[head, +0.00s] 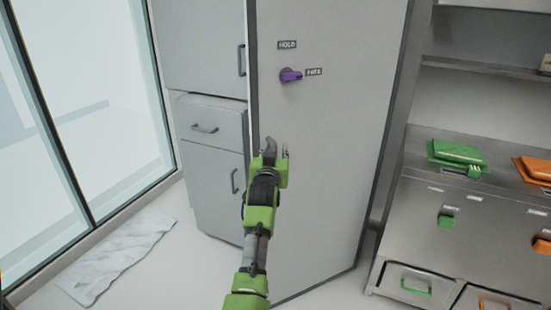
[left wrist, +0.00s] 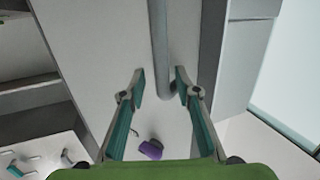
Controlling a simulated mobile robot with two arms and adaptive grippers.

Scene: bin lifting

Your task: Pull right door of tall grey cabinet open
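The tall grey cabinet (head: 345,130) stands in the middle of the head view with a flat, pale grey front. A purple knob (head: 290,76) sits high on this front, between two small labels; it also shows in the left wrist view (left wrist: 150,149). My left gripper (head: 277,150) is in front of the panel, near its left edge. In the left wrist view, its two fingers (left wrist: 160,82) are apart, one on each side of a grey bar handle (left wrist: 159,40). I see gaps between the fingers and the bar. My right gripper is not in view.
Grey drawers and doors (head: 208,125) stand on the left, beside a glass wall (head: 100,90). A crumpled white sheet (head: 115,260) lies on the floor. On the right, a metal unit (head: 410,225) carries green (head: 457,152) and orange (head: 535,168) lids.

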